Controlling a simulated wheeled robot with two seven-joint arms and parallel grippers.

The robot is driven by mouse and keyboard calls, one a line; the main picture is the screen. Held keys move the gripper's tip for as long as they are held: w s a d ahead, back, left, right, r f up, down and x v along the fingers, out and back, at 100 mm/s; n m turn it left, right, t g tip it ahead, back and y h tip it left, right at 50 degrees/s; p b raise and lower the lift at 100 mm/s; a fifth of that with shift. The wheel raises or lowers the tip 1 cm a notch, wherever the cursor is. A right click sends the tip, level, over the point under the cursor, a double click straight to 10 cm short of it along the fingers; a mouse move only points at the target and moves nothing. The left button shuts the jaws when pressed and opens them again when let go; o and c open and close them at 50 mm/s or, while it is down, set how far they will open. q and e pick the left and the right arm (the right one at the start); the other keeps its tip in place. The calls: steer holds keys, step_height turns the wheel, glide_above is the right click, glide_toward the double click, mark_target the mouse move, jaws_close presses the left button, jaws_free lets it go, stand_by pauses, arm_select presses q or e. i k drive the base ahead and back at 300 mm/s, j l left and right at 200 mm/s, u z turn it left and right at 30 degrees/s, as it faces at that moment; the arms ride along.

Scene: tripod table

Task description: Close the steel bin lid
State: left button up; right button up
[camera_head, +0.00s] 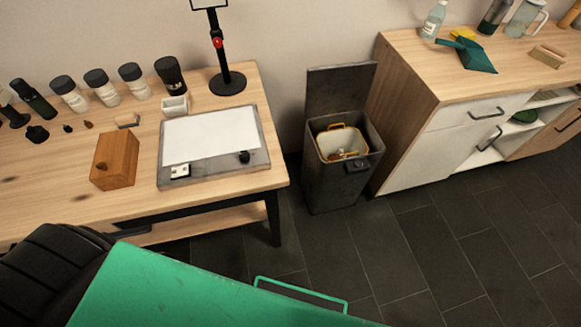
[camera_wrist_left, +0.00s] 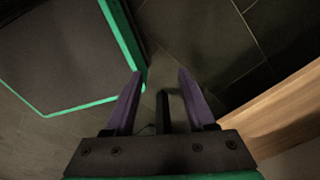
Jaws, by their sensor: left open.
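The steel bin (camera_head: 338,187) is a dark grey square bin on the floor between the desk and the cabinet. Its lid (camera_head: 338,90) is open and stands upright at the back, near the wall. A yellow-rimmed inner bucket (camera_head: 343,143) with a handle and some contents shows inside the bin. My left gripper (camera_wrist_left: 162,76) shows in the left wrist view with its purple fingers apart and nothing between them. Dark floor lies behind the fingers, and the bin cannot be made out there. Neither gripper shows in the head view.
A wooden desk (camera_head: 235,183) with bottles, a brown box (camera_head: 115,160) and a grey board (camera_head: 262,140) stands left of the bin. A wooden-topped cabinet (camera_head: 400,70) stands close on its right. The tiled floor (camera_head: 400,240) in front of the bin is clear.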

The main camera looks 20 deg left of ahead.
mark_target(333, 89)
steer(key=i+l, duration=0.15)
steer(key=l, duration=0.2)
steer(key=i+l+u, duration=0.1)
steer(key=i+l, duration=0.25)
steer(key=l, duration=0.3)
steer(key=i+l+u, duration=0.1)
steer(key=l, duration=0.25)
steer(key=i+l, duration=0.25)
steer(key=l, duration=0.15)
